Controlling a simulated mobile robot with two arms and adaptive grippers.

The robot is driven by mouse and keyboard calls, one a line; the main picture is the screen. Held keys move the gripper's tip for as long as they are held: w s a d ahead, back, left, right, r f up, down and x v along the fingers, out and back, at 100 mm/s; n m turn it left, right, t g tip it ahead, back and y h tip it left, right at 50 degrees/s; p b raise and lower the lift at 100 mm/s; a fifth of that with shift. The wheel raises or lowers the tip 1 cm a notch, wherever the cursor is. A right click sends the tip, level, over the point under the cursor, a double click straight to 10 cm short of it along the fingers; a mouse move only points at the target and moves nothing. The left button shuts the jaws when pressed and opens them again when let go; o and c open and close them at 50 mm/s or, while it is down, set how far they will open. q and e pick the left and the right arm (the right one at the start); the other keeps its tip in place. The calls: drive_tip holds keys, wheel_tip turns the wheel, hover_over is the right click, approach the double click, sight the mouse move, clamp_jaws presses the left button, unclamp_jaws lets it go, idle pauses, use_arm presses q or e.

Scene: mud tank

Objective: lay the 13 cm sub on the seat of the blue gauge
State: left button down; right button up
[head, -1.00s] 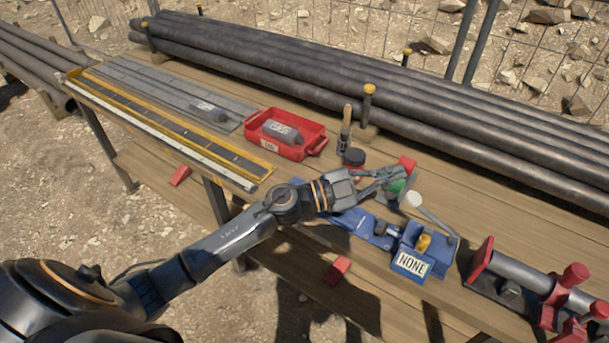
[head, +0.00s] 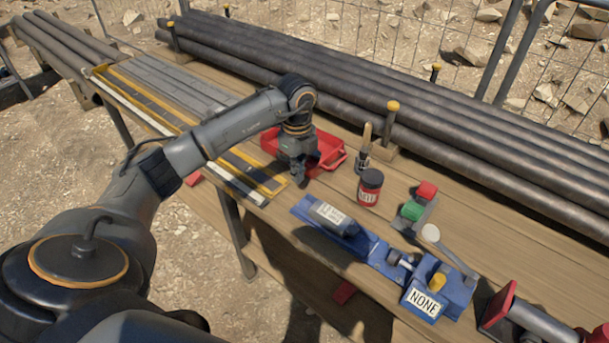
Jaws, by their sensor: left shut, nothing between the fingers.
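The blue gauge (head: 375,252) lies on the near part of the bench. A dark grey sub (head: 334,217) with a white label lies lengthwise on the gauge's long seat, towards its left end. The label is too small to read, so I cannot tell its length. A yellow knob (head: 437,283) and a plate reading NONE (head: 423,302) are at the gauge's right end. My left gripper (head: 302,182) is shut and empty, pointing down just beyond the gauge's left end, in front of the red tray (head: 328,147). It hides much of the tray's inside. My right gripper is not in view.
A red-labelled jar (head: 370,187) and a brush (head: 364,148) stand behind the gauge. A small stand with green and red blocks (head: 413,210) is to their right. Long dark pipes (head: 330,85) line the back. A red vise-like tool (head: 497,305) is at right.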

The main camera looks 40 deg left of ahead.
sight(335, 215)
use_arm(q)
wheel_tip(335, 215, down, 8)
drive_tip(key=shift+r+p, duration=0.25)
drive_tip(key=shift+p, duration=0.35)
drive_tip(key=d+p, duration=0.1)
drive_tip(key=d, duration=0.2)
drive_tip(key=shift+s+d, duration=0.1)
drive_tip(key=shift+d, duration=0.1)
drive_tip(key=shift+d+f+p, duration=0.1)
drive_tip(key=shift+d+p, duration=0.2)
drive_tip(key=shift+d, duration=0.1)
drive_tip(key=d, duration=0.5)
drive_tip(key=d+p, duration=0.1)
drive_tip(key=d, duration=0.2)
drive_tip(key=shift+s, duration=0.3)
drive_tip(key=shift+a, duration=0.1)
